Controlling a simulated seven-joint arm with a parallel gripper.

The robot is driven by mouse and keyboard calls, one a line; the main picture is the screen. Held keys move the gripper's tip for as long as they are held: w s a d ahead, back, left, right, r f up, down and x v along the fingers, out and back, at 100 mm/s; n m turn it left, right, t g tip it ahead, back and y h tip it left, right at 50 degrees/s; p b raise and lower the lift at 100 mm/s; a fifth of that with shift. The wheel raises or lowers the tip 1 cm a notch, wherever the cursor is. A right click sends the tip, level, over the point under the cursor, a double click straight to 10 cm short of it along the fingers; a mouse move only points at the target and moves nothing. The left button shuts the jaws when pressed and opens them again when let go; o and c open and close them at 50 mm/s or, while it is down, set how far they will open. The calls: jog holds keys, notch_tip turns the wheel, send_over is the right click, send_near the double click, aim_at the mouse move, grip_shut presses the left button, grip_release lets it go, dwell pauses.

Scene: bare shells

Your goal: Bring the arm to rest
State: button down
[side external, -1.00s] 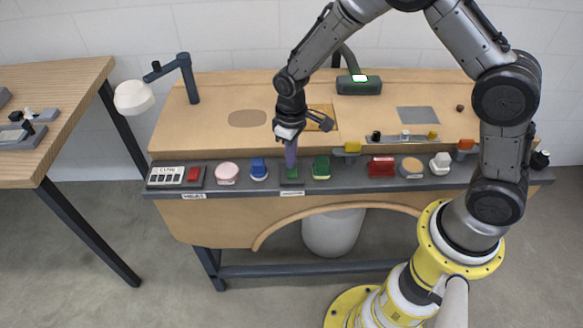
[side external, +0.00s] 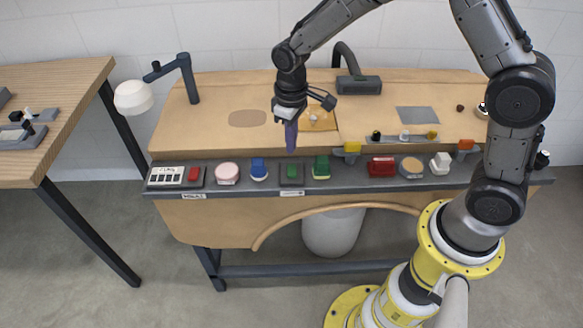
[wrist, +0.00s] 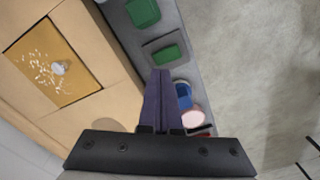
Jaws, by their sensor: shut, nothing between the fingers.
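My gripper (side external: 291,150) hangs pointing down above the front edge of the workbench. Its purple fingers are shut with nothing between them. In the wrist view the closed fingertips (wrist: 160,75) show beside a green button on a grey base. That green button (side external: 291,173) is just below the fingertips in the side view, and a gap shows between them. My arm arches over the right part of the bench.
The grey front rail (side external: 240,188) carries several items, including a pink round pad (side external: 228,172), blue button (side external: 258,168), green block (side external: 321,166) and red block (side external: 381,166). A desk lamp (side external: 133,97) stands left. A dark hooded device (side external: 358,85) stands behind.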

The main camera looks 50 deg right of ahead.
jog(key=shift+r, duration=0.7)
jog(key=s+d+r+m+t, duration=0.15)
jog(key=s+r, duration=0.25)
jog(key=r, duration=0.5)
jog(key=s+d+r+t, duration=0.3)
jog(key=r, duration=0.6)
jog(key=s+d+f+m+t, duration=0.1)
jog(key=s, duration=1.6)
jog(key=shift+d, duration=0.35)
jog(key=shift+m, duration=0.25)
